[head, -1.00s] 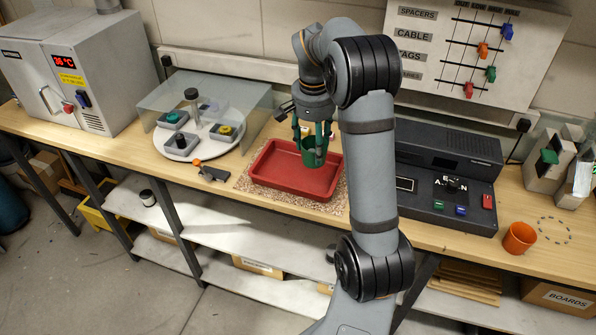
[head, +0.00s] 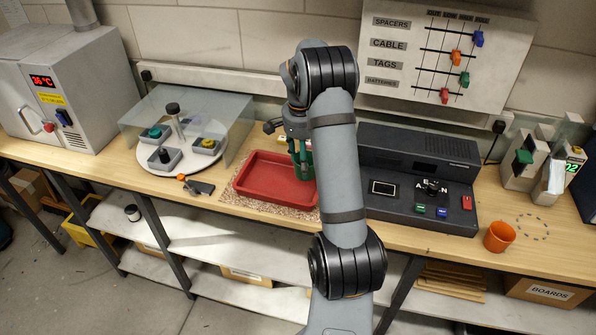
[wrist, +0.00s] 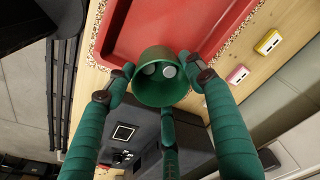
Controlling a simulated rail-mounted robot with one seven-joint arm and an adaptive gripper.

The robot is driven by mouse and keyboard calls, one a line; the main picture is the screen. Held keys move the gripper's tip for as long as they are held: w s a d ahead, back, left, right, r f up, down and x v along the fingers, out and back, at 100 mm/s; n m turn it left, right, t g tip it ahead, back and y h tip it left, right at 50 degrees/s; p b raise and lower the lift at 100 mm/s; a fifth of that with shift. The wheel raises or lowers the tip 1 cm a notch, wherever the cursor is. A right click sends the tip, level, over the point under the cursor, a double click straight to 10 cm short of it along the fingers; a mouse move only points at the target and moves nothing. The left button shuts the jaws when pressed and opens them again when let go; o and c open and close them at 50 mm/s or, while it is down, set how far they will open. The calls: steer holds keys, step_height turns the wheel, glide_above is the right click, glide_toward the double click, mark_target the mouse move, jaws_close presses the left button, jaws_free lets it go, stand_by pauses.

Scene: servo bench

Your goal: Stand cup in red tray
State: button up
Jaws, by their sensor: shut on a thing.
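A green cup (head: 306,165) is held in my gripper (head: 300,162), over or beside the right end of the red tray (head: 262,195) in the head view. My arm hides part of the cup and of the tray's right end. In the wrist view the green cup (wrist: 160,80) sits between the fingertips of my gripper (wrist: 162,84), its open mouth toward the camera. Two pale round spots show inside it; I cannot tell what they are. The red tray (wrist: 125,30) lies beyond the cup, and its floor looks empty. I cannot tell whether the cup touches the tray.
A speckled mat (head: 228,198) lies under the tray. A dark console (head: 400,160) stands close to the right. A turntable (head: 190,155) behind a clear screen stands left. An orange cup (head: 499,237) stands far right. A small tool (head: 198,186) lies left of the tray.

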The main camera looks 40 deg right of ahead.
mark_target(299, 173)
steer(key=shift+w+a+f, duration=0.5)
steer(key=shift+w+a, duration=0.05)
steer(key=shift+a, duration=0.15)
steer(key=shift+a+f, duration=0.1)
steer(key=shift+f, duration=0.15)
steer(key=shift+f+p, duration=0.65)
steer(key=shift+f, duration=1.2)
steer(key=shift+f, duration=0.15)
steer(key=o, duration=1.2)
steer(key=r, duration=0.4)
steer(key=a+r, duration=0.1)
steer(key=r, duration=0.3)
steer(key=r+b, duration=0.1)
steer(key=r, duration=0.3)
steer(key=shift+s+a+r, duration=0.15)
